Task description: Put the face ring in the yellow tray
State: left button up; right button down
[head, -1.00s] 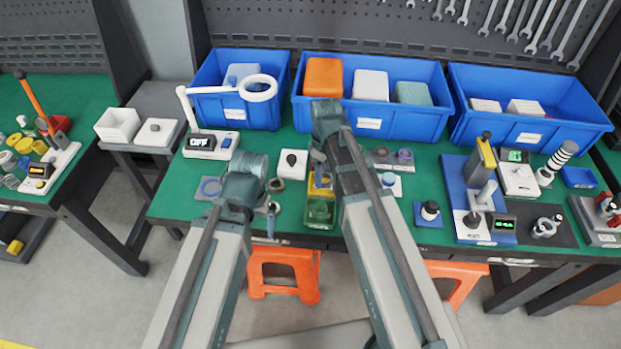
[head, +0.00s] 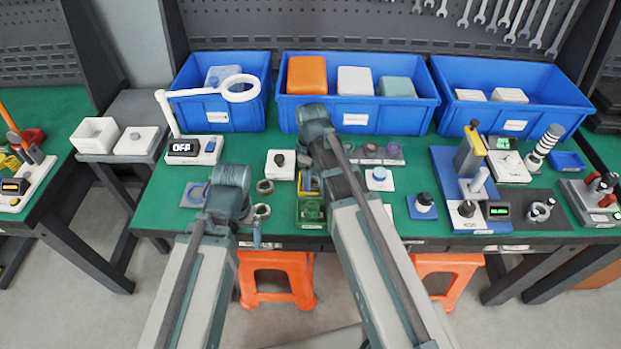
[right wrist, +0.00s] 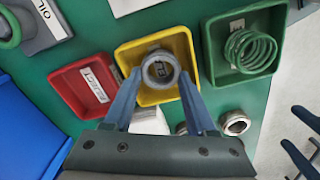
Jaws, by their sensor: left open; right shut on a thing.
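In the right wrist view a grey face ring (right wrist: 160,70) sits between the two blue fingers of my right gripper (right wrist: 159,77), which is shut on it. The ring is over the yellow tray (right wrist: 133,58), inside the tray's outline in the picture. I cannot tell whether it touches the tray floor. A label lies in the tray beyond the ring. In the head view my right arm partly covers the yellow tray (head: 301,182). My left gripper (head: 254,228) is open near the table's front edge, its fingers partly hidden by its wrist.
A red reject tray (right wrist: 82,100) is left of the yellow tray, and a green tray (right wrist: 211,47) with a spring is to its right. A loose metal ring (right wrist: 236,122) lies near the green tray. Blue bins (head: 358,116) line the back of the table.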

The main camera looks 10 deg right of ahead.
jog(key=c, duration=0.5)
grip_release()
notch_tip(320, 180, up, 12)
jog(key=p, duration=1.3)
jog(key=s+a+m, duration=0.3)
jog(key=s+a, duration=0.2)
jog(key=s, duration=0.2)
jog(key=s+a+m+h, duration=0.1)
jog(key=s+a+m, duration=0.2)
jog(key=s+a, duration=0.2)
jog(key=s, duration=0.2)
jog(key=shift+s+r+b, duration=0.15)
jog(key=shift+s+b, duration=0.15)
jog(key=shift+s, duration=0.05)
